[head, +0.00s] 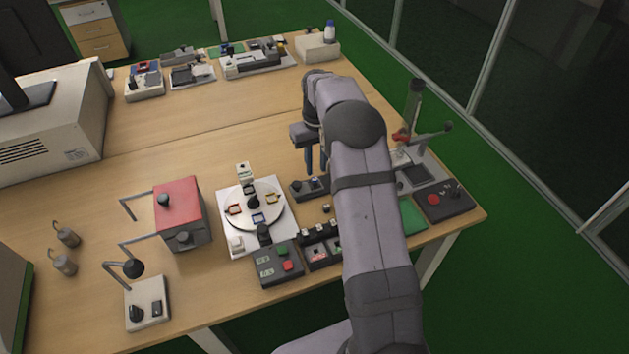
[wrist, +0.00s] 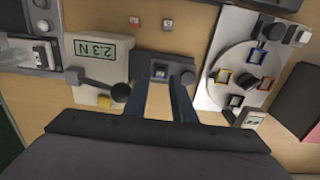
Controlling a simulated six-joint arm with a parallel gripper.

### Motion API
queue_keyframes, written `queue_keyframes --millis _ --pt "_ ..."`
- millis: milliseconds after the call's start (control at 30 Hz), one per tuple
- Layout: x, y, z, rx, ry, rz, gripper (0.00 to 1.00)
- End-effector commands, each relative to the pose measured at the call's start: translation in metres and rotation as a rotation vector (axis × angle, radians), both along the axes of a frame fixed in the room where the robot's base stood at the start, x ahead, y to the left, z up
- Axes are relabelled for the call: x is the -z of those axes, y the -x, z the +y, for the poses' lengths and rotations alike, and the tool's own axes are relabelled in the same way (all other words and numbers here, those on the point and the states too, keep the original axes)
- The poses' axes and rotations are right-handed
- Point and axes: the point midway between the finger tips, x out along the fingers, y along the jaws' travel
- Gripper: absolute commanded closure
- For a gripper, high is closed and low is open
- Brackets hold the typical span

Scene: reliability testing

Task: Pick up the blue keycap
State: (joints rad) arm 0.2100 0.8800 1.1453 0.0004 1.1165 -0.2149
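In the wrist view, a small blue keycap (wrist: 160,72) sits on a dark grey block (wrist: 170,62). My gripper (wrist: 160,80) is open, its two blue-grey fingers spread apart. The keycap shows between the fingertips, with a gap visible on either side. I cannot tell how high the tips are above the block. In the head view, my gripper (head: 315,170) points down just behind the dark block (head: 300,191). The keycap is too small to make out clearly there.
A box marked 2.3 N (wrist: 95,62) with a black-knobbed lever (wrist: 121,92) stands close left of the fingers. A white plate with a round disc (wrist: 229,62) lies right. Two small keycaps (wrist: 134,20) (wrist: 167,22) lie on bare wood beyond the block.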

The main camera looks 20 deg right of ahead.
Motion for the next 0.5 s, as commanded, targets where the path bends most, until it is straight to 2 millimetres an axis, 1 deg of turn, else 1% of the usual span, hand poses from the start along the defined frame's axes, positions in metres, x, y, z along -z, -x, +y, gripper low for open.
queue_keyframes --millis 267,500 --pt "0.009 0.000 0.001 0.000 0.000 0.002 0.77" --pt "0.038 0.000 0.003 0.000 0.000 0.004 0.77"
